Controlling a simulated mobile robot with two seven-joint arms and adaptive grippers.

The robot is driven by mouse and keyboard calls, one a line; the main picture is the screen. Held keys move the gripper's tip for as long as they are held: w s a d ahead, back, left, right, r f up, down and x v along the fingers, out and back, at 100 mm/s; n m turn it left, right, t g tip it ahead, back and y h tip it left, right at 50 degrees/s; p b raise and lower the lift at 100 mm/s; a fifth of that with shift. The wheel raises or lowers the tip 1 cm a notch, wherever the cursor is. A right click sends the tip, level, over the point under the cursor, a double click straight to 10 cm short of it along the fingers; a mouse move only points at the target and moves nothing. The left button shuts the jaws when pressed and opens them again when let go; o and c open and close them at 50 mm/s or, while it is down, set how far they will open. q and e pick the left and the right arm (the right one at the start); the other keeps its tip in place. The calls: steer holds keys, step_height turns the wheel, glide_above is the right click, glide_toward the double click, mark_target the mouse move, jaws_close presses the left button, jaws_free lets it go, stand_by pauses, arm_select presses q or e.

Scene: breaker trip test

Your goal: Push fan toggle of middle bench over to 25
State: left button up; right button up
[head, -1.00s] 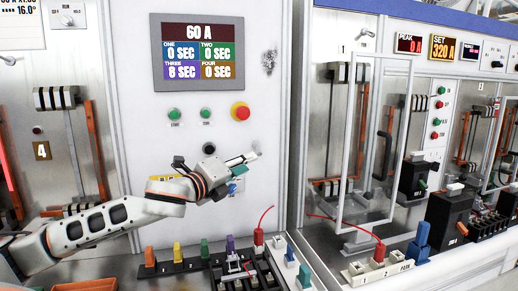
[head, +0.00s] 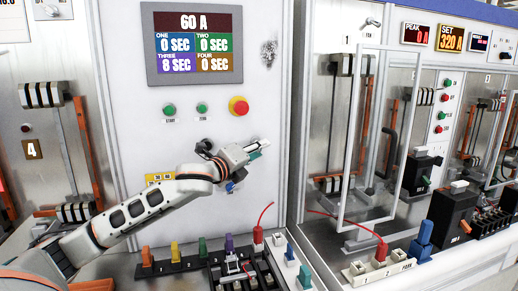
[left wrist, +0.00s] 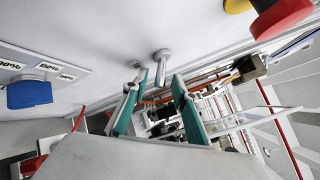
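The middle bench is a white panel (head: 125,120) with a display reading 60 A. My left gripper (head: 262,147) is in front of it, below the red stop button. In the left wrist view, a small metal toggle lever (left wrist: 161,66) stands out from the white panel. In the head view the lever is not distinguishable near my gripper. No label reading 25 is legible. My right gripper is not in view.
A red button (head: 238,106) sits above my gripper. A blue knob (left wrist: 29,95) is at left in the wrist view. Coloured plugs (head: 203,247) and a red lead (head: 262,220) stand below. A clear-door frame (head: 352,150) is on the right.

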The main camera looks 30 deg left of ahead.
arm_select(q)
steer(key=shift+w, duration=0.25)
steer(key=shift+c, duration=0.3)
jaws_close()
